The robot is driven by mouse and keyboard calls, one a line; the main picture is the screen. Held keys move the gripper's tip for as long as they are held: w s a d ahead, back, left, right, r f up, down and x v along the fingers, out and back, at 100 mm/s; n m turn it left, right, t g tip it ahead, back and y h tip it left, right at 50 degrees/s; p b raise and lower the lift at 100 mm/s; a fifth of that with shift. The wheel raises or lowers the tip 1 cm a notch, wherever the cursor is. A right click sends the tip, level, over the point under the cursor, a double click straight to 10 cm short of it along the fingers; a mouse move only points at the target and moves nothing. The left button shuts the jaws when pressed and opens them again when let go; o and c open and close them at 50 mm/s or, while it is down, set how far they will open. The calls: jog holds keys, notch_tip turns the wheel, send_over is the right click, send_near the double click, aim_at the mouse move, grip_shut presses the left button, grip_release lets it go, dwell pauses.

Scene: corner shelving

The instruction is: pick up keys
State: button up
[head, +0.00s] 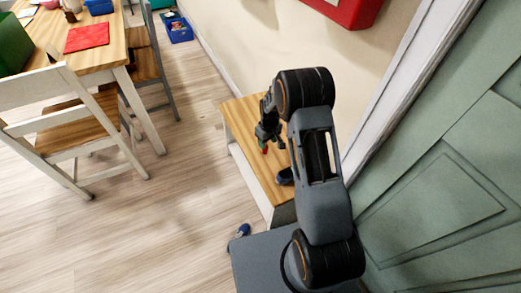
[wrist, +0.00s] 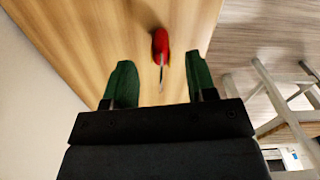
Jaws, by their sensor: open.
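The keys (wrist: 160,43) have a red fob with a thin metal part pointing towards my gripper. They lie on the wooden top of a low bench (wrist: 85,40). In the head view the red of the keys (head: 265,150) shows just below my gripper (head: 266,138), on the bench top (head: 245,122). In the wrist view my gripper (wrist: 160,82) is open, with green fingertips on either side of the metal part. The red fob is beyond the fingertips. Nothing is held. I cannot tell the exact height of the fingertips above the bench.
A dark blue item (head: 285,176) is on the bench, partly behind my arm. The wall and green door (head: 450,190) are close on the right. A chair (head: 75,140) and table (head: 95,75) stand left, with open floor between.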

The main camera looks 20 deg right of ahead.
aim_at(267, 148)
notch_tip(267, 148, down, 4)
jog(key=shift+r+b, duration=0.1)
jog(key=shift+b, duration=0.25)
jog(key=shift+d+r, duration=0.1)
grip_shut()
jog(key=shift+r, duration=0.65)
notch_tip(267, 148, up, 2)
jog(key=shift+r+p, duration=0.2)
jog(key=shift+p, duration=0.25)
jog(key=s+a+r+p, duration=0.2)
jog(key=s+a+r, duration=0.1)
jog(key=a+r, duration=0.6)
jog(key=a, duration=0.4)
jog(key=shift+s+a+r+p, duration=0.15)
jog(key=shift+s+a+p, duration=0.05)
jog(key=shift+a+p, duration=0.15)
